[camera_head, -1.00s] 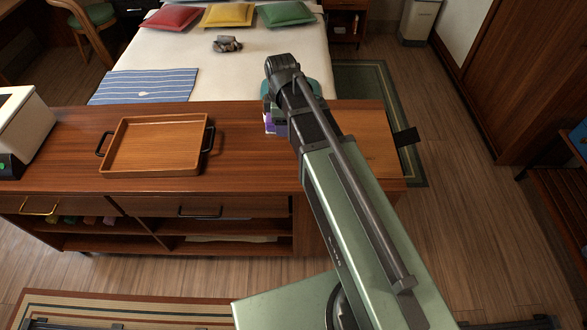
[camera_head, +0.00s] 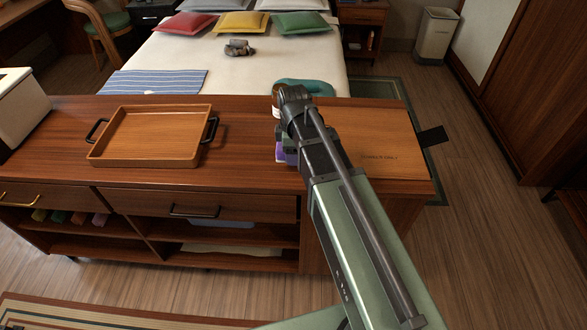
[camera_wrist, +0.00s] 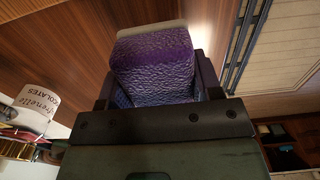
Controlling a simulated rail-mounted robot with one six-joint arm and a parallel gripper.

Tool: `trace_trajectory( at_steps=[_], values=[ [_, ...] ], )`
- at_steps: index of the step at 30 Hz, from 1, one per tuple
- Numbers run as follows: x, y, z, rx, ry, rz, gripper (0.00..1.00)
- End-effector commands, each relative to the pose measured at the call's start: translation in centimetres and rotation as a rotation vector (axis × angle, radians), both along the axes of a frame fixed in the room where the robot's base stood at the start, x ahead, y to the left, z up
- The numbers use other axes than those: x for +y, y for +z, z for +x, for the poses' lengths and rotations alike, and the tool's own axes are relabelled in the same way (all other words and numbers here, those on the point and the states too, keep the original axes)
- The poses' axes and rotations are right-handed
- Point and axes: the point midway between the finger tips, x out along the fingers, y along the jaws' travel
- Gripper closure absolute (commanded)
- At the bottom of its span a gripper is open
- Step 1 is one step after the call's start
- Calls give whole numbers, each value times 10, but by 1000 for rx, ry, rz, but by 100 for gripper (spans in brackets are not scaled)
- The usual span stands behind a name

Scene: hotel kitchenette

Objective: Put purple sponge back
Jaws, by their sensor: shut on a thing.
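The purple sponge (camera_wrist: 155,65) is between the two fingers of my gripper (camera_wrist: 157,85) in the wrist view. It has a crinkled purple face and a pale strip along its far edge. My gripper is shut on it. In the head view only a small purple part of the sponge (camera_head: 285,153) shows, left of my arm and over the right part of the wooden counter (camera_head: 240,140). My arm hides most of the gripper there. I cannot tell how high the sponge is above the counter.
A wooden tray (camera_head: 150,135) with black handles sits empty on the counter. Several small coloured blocks (camera_head: 70,217) lie in the open shelf below left. A teal object (camera_head: 305,87) is behind my wrist. A white labelled container (camera_wrist: 38,97) shows at left in the wrist view.

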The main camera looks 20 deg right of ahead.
Motion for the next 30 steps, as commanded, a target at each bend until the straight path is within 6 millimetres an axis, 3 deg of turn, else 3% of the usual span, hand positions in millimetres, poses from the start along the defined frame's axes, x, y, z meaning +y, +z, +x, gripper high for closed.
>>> trace_trajectory(
  at_steps=[6, 17, 18, 22, 30],
  values=[
    [0, -45, 0, 0, 0, 0, 67],
    [0, -44, 0, 0, 0, 0, 67],
    [0, -43, 0, 0, 0, 0, 38],
    [0, -42, 0, 0, 0, 0, 18],
    [0, -42, 0, 0, 0, 0, 16]
  ],
)
